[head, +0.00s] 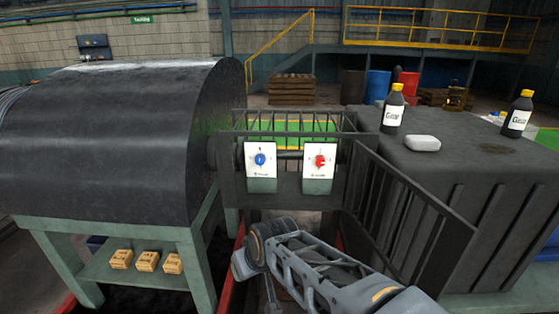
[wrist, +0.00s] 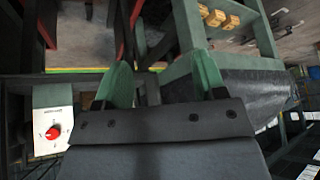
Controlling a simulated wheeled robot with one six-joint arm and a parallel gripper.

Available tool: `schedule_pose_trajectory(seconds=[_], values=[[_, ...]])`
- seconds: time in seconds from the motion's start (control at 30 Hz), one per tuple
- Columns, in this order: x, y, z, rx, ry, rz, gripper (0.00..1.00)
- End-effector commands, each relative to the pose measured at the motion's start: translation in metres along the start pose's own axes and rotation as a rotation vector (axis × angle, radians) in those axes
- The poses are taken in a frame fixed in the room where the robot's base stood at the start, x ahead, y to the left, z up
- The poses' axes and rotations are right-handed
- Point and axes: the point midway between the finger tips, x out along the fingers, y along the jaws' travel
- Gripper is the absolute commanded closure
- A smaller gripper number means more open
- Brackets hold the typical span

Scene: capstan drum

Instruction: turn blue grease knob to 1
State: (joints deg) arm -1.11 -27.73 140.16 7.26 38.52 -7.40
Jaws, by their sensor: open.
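The blue knob (head: 260,159) sits on the left white panel (head: 251,171) in the head view. Its pointer and the panel marks are too small to read. A red knob (head: 320,161) sits on the matching panel to its right. My arm is below the panels in the head view, and the fingers are not clear there. In the wrist view my gripper (wrist: 162,62) shows two green fingers standing apart, with nothing seen held between them. The red knob also shows in the wrist view (wrist: 53,133), left of the fingers. The blue knob is not seen there.
A large dark drum (head: 120,140) stands left of the panels. Dark railings (head: 410,195) and a grey cabinet (head: 480,165) with bottles (head: 393,110) stand to the right. The space before the knob panels looks clear.

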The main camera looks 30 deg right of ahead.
Motion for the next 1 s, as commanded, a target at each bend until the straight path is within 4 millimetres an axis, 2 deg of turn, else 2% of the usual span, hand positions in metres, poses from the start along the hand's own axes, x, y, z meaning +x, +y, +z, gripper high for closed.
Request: schedule_pose_trajectory(seconds=[0.1,0.2,0.3,0.4,0.5,0.7,0.87,1.0], values=[[0.023,-0.005,-0.063,-0.017,0.230,-0.026,0.36],[0.036,0.004,-0.119,-0.008,0.449,0.019,0.36],[0.045,0.023,-0.164,0.014,0.638,0.120,0.36],[0.050,0.047,-0.195,0.045,0.782,0.259,0.36],[0.053,0.070,-0.212,0.073,0.874,0.409,0.36],[0.056,0.099,-0.222,0.111,0.950,0.632,0.36],[0.058,0.112,-0.229,0.121,0.964,0.704,0.36],[0.065,0.126,-0.243,0.122,0.966,0.714,0.36]])
